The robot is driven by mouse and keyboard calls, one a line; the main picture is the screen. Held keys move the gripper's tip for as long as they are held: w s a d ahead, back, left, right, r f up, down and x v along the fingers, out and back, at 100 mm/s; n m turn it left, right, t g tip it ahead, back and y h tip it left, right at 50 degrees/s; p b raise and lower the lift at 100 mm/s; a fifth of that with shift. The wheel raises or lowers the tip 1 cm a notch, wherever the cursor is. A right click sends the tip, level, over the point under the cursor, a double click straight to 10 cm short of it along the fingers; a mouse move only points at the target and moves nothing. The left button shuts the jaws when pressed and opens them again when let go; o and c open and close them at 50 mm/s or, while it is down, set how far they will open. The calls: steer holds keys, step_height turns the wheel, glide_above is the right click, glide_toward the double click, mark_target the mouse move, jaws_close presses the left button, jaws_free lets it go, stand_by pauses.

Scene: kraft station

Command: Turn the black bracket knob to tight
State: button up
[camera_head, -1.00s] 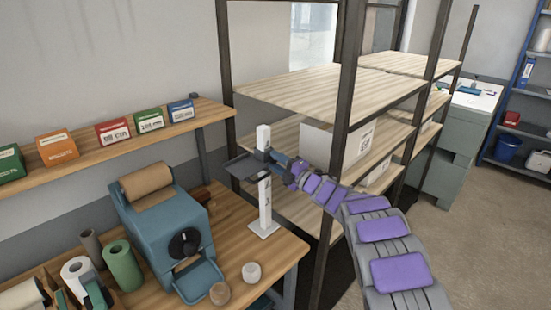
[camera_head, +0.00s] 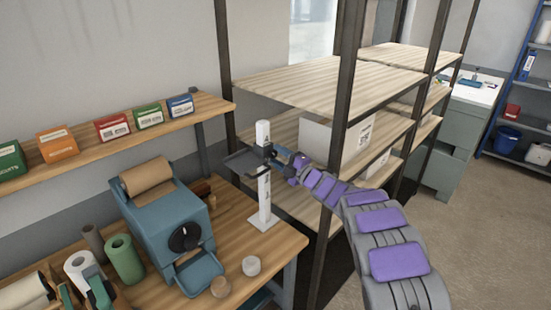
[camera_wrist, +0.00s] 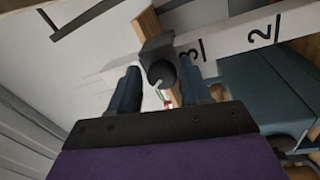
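The black bracket knob (camera_wrist: 162,73) shows in the wrist view as a dark round end on a block beside the white numbered post (camera_wrist: 250,36). My gripper (camera_wrist: 160,78) has one dark blue finger on each side of the knob. The fingers are spread, with slim gaps beside the knob. In the head view the white post (camera_head: 264,200) stands upright on the bench, with a dark bracket plate (camera_head: 243,161) on its left. My gripper (camera_head: 283,156) reaches the bracket from the right. The knob is too small to make out there.
A teal dispenser (camera_head: 165,225) with a brown roll stands left of the post on the wooden bench (camera_head: 240,225). A shelving rack with a dark upright (camera_head: 338,130) stands close behind my arm. Small boxes (camera_head: 112,127) line the wall shelf.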

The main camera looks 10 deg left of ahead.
steer(key=shift+o, duration=1.2)
steer(key=shift+s+r, duration=0.1)
steer(key=shift+a, duration=0.1)
steer(key=shift+a, duration=0.1)
